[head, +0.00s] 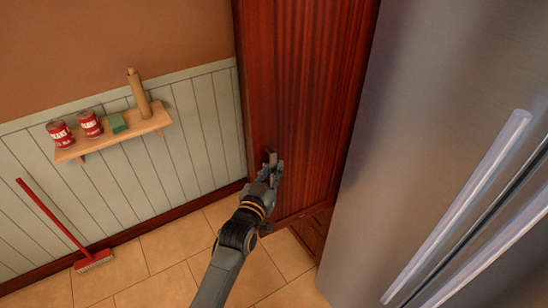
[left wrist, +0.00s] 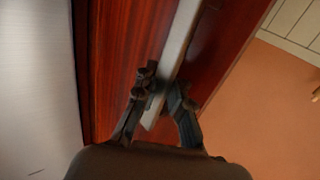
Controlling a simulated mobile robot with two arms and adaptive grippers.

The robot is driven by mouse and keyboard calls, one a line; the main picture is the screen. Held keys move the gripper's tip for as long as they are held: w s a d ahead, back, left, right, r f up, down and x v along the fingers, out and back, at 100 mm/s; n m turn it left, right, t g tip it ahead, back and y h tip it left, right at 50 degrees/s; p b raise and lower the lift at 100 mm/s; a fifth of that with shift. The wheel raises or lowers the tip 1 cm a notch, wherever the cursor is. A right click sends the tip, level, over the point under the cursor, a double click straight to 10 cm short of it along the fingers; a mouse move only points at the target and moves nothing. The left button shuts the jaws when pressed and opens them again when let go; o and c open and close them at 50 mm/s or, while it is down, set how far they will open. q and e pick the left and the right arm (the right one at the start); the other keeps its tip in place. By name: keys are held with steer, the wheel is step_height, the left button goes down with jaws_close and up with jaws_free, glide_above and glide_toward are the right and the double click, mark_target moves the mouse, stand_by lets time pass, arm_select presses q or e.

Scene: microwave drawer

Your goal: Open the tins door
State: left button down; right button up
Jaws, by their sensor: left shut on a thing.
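The tins door, a tall dark red wooden door (head: 300,90), stands between the panelled wall and the steel fridge. It also shows in the left wrist view (left wrist: 120,40). I cannot tell whether it stands slightly ajar; no clear gap shows. Its pale grey bar handle (left wrist: 182,40) runs along the door, mostly hidden by my gripper in the head view. My left gripper (head: 271,166) is shut on this handle near one end, with its fingers (left wrist: 162,92) on either side of the bar. My right gripper is not in view.
A steel fridge (head: 400,150) with long bar handles stands close on the right. A red broom (head: 60,225) leans below. The tiled floor is clear.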

arm_select(q)
steer(key=shift+s+f+y, duration=0.1)
steer(key=shift+s+y, duration=0.1)
steer(key=shift+y, duration=0.1)
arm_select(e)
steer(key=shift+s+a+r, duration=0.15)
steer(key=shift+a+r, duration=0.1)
arm_select(q)
steer(key=c, duration=1.5)
jaws_free()
steer(key=shift+a, duration=0.1)
steer(key=shift+o, duration=1.1)
steer(key=shift+s+a, duration=0.15)
steer(key=v, duration=1.2)
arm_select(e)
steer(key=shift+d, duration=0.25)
